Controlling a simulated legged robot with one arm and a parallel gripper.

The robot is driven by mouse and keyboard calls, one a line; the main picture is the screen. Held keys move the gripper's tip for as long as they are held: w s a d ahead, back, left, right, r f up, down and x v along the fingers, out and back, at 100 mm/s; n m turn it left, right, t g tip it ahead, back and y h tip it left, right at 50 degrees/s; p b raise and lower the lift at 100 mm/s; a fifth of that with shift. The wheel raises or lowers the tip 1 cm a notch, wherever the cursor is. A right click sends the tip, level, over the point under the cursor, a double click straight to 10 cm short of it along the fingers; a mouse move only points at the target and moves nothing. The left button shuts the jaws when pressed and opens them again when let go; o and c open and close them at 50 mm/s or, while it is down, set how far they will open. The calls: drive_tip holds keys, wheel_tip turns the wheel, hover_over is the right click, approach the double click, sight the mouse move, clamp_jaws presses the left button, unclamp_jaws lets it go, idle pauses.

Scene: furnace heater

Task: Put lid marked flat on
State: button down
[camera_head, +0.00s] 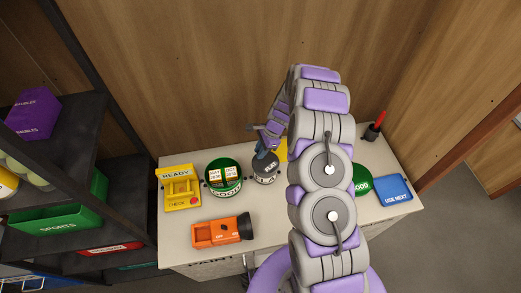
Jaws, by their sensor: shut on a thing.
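A dark grey round lid (268,164) with pale lettering, too small to read surely, is at the top of a small grey round container (264,178) near the middle of the table. My gripper (264,148) reaches down from above and is shut on the lid. I cannot tell whether the lid rests fully on the rim. My arm hides part of that area. A green round container (222,191) stands just left, open, with labelled batteries (223,174) in it. A green lid with white letters (362,183) lies right of my arm, partly hidden.
A yellow tester (180,188) marked READY and CHECK stands left on the white table (185,258). An orange flashlight (222,231) lies in front. A blue box (393,190) marked USE NEXT and a dark cup with a red-handled tool (375,128) are right. Dark shelves (125,190) stand left.

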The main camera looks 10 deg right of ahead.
drive_tip(key=shift+f+b, duration=0.3)
drive_tip(key=shift+f, duration=0.65)
drive_tip(key=shift+p, duration=0.4)
idle(1.5)
idle(0.3)
drive_tip(key=c, duration=0.9)
unclamp_jaws()
drive_tip(key=v, duration=1.7)
drive_tip(key=shift+d+r, duration=0.15)
drive_tip(key=shift+r, duration=0.05)
